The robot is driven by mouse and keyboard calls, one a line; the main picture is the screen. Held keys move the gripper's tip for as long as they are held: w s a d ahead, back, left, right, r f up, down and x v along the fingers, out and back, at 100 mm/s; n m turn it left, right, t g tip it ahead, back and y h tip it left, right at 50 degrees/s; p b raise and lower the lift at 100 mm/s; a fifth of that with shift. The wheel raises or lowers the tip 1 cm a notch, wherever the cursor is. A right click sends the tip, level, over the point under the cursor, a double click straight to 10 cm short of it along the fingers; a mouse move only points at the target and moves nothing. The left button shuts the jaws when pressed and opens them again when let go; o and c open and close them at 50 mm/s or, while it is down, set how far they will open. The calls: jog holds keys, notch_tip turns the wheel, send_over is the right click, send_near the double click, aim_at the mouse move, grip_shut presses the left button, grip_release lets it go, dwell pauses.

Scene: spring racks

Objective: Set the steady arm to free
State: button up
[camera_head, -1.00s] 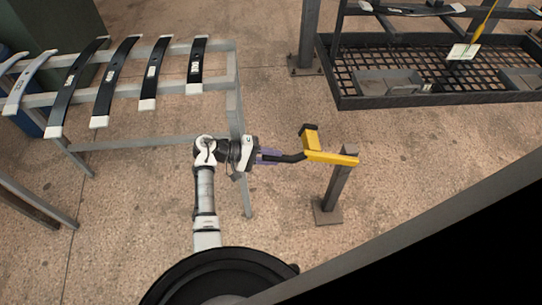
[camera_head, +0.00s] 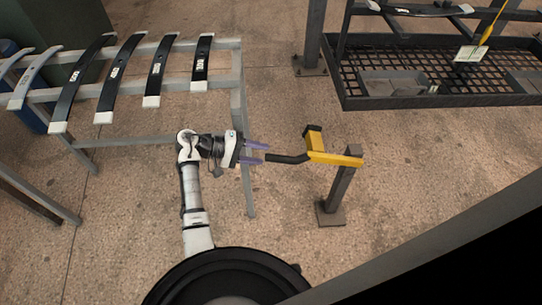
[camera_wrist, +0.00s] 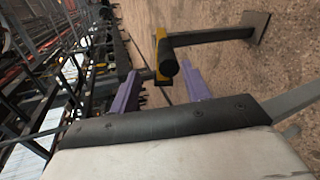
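The steady arm is a yellow bar (camera_head: 335,159) with a black bent handle (camera_head: 288,158), mounted on top of a grey post (camera_head: 340,185). The handle points left toward my gripper (camera_head: 265,153). My gripper's purple fingers are apart, and their tips are close to the handle's free end. In the wrist view the black handle (camera_wrist: 166,62) shows end-on between and beyond the open fingers (camera_wrist: 162,85), with the yellow bar (camera_wrist: 160,42) behind it. I see no finger closed on the handle.
A grey rack (camera_head: 238,110) with several black leaf springs (camera_head: 157,70) stands at the left, close behind my arm. A dark mesh-floored rack (camera_head: 440,97) stands at the back right. The floor around the post is clear.

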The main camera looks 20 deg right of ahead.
jog(key=v, duration=0.8)
jog(key=shift+b, duration=0.4)
